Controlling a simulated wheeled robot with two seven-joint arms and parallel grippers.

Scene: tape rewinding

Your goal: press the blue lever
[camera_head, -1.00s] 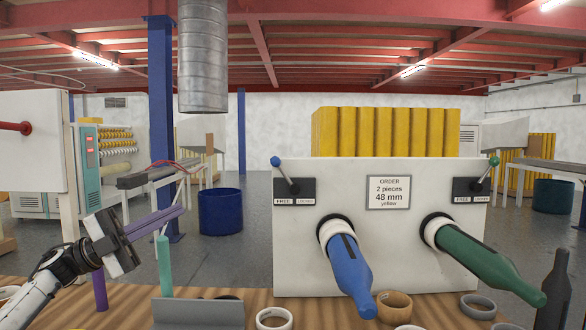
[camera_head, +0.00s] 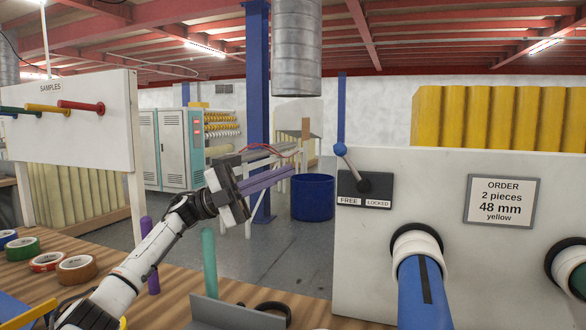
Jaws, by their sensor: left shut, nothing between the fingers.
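The blue lever (camera_head: 341,150) has a blue ball on a grey arm that rises from a dark plate (camera_head: 374,201) at the upper left of the white panel. It tilts up and left, above the side marked FREE; LOCKED is marked on the right. My left gripper (camera_head: 293,173), with purple fingers, is shut and empty. Its tips lie left of the lever and a little lower in the picture, apart from it. How far apart in depth I cannot tell. My right gripper is out of view.
A teal post (camera_head: 209,262) and a purple post (camera_head: 149,258) stand on the wooden table. Several tape rolls lie at left. A blue bin (camera_head: 313,197) stands behind.

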